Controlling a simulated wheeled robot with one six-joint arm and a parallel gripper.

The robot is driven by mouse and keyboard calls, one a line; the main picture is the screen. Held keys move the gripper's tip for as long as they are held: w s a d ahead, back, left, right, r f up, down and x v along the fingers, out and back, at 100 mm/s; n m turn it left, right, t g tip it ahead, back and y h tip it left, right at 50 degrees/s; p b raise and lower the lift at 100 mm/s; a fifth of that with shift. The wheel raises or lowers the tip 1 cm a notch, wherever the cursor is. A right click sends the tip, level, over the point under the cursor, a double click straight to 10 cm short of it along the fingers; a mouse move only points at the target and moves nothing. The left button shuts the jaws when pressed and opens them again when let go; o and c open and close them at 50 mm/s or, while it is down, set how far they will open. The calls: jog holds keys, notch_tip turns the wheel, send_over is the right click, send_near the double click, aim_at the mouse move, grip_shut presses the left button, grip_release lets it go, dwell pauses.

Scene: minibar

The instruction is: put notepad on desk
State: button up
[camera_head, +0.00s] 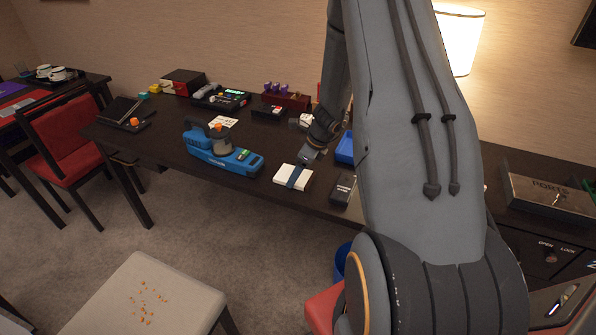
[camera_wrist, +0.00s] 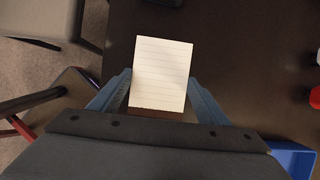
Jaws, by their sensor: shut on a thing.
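The notepad (camera_wrist: 161,72) is a white lined pad with a dark brown lower edge. In the wrist view it sits between the two blue fingers of my gripper (camera_wrist: 158,95), which are shut on its sides. In the head view the white notepad (camera_head: 292,177) is at the front edge of the dark desk (camera_head: 172,148), with a gripper finger across it. Whether it touches the desk top or is held just above it I cannot tell. My arm hides part of the desk to the right.
A blue sander-like tool (camera_head: 222,152) lies on the desk left of the notepad. A small black box (camera_head: 343,189) lies close on its right, and a blue tray (camera_head: 345,148) stands behind. A cream stool (camera_head: 150,295) stands on the floor in front.

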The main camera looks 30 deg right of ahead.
jog(key=shift+f, duration=0.15)
jog(key=o, duration=1.1)
jog(key=shift+r, duration=0.3)
jog(key=b+v, duration=0.2)
jog(key=v, duration=0.9)
jog(key=s+a+r+n+g+h, duration=0.1)
jog(key=s+a+r+n, duration=0.2)
jog(key=s+a+n, duration=0.6)
jog(key=s+a+r+n+g+h, duration=0.1)
jog(key=s+a+r+n, duration=0.3)
jog(key=s+a+n, duration=0.6)
jog(key=shift+a+r+n+h, duration=0.2)
jog(key=shift+a+n+h, duration=0.4)
jog(key=shift+n, duration=4.1)
